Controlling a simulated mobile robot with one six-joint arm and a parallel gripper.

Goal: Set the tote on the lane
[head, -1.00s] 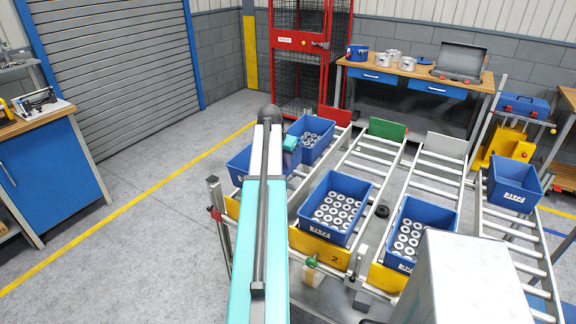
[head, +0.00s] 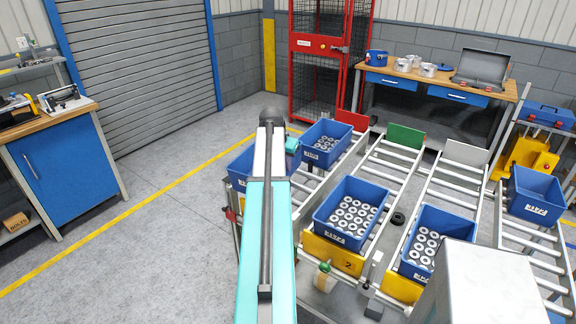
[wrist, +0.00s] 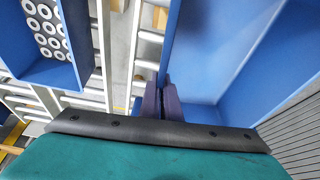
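A blue tote (head: 240,168) shows just left of my arm in the head view, partly hidden behind it. In the wrist view the tote (wrist: 225,50) fills the right side, and the visible part of its inside looks empty. My gripper (wrist: 164,100) has its dark fingers closed together at the tote's near wall, apparently pinching it. In the head view the fingers are hidden by the arm. Roller lanes (head: 388,172) lie beyond and to the right. The leftmost lane has a red end plate (head: 352,120); others have green (head: 405,136) and grey (head: 465,152) plates.
Blue totes with metal rings stand on the lanes: one at the back (head: 312,158), one at the front centre (head: 332,233), one right of it (head: 415,270). Another blue tote (head: 536,208) is at far right. A black ring (head: 398,218) lies between lanes. Floor at left is clear.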

